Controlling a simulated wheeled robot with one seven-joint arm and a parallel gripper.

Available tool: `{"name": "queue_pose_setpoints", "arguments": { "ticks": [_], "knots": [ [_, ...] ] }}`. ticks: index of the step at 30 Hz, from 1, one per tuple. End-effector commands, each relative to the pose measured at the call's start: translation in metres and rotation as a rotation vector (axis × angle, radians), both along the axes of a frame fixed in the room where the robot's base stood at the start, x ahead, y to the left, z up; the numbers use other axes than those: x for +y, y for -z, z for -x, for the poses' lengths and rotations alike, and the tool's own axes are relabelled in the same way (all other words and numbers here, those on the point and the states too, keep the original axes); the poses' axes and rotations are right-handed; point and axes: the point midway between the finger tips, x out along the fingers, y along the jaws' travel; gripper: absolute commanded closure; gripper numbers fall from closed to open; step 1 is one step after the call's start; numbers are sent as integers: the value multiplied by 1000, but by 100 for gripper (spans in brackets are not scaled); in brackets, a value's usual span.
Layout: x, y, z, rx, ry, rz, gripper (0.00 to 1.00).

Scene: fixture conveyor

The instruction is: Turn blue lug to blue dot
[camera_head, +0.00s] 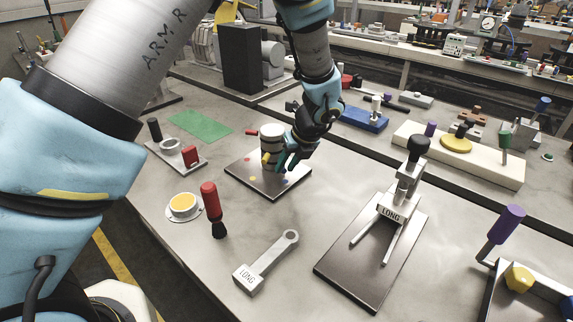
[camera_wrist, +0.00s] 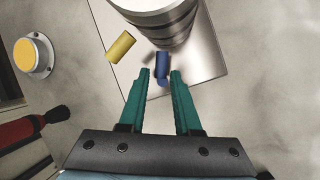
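A silver drum with dark bands (camera_head: 271,135) stands on a square metal plate (camera_head: 240,171); the drum also shows at the top of the wrist view (camera_wrist: 165,22). The blue lug (camera_wrist: 162,66) sticks out from the drum toward my gripper (camera_wrist: 160,74). My gripper is open, with its teal fingertips on either side of the lug's near end and gaps visible. A yellow lug (camera_wrist: 121,46) points out to the left of it. A red lug (camera_head: 252,132) is at the drum's left.
A LONG-marked lever (camera_head: 268,262) lies in front, and a clamp fixture (camera_head: 390,215) stands to the right. A green mat (camera_head: 201,125) lies behind left.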

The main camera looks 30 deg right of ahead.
Motion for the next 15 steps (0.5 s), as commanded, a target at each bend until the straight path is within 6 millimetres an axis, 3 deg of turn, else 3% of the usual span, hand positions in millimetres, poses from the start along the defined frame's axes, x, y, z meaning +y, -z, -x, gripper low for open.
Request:
{"name": "queue_pose_setpoints", "arguments": {
  "ticks": [7, 15],
  "knots": [
    [-3, -16, 8, 1, 0, 4, 68],
    [-9, -64, 29, -1, 0, 5, 68]
  ]
}}
